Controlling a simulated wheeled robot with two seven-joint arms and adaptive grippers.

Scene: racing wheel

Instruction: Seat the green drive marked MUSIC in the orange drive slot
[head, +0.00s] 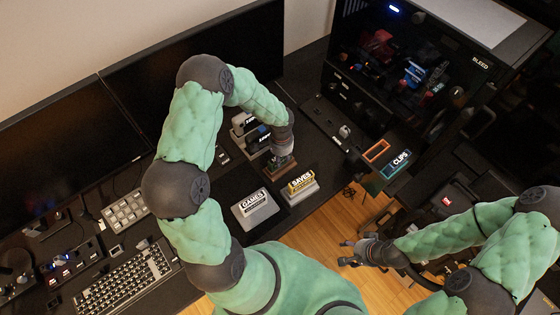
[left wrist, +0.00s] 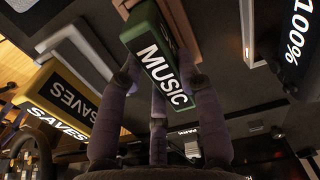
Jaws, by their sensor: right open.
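The green drive marked MUSIC (left wrist: 160,60) is between the fingertips of my left gripper (left wrist: 158,75), which touch its two sides. In the head view my left gripper (head: 280,162) points down in the row of drives, and the hand mostly hides the green drive there. The orange drive slot (head: 377,150) is on the front of the black case, beside the CLIPS drive (head: 397,163); it looks empty. My right gripper (head: 358,252) is open and empty above the wooden floor, below and left of the slot.
The GAMES drive (head: 254,201) and SAVES drive (head: 300,183) stand in holders close to my left gripper. More labelled drives (head: 257,135) are behind it. The PC case (head: 400,80) rises at the back right. A keyboard (head: 128,280) and monitors (head: 62,165) are at left.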

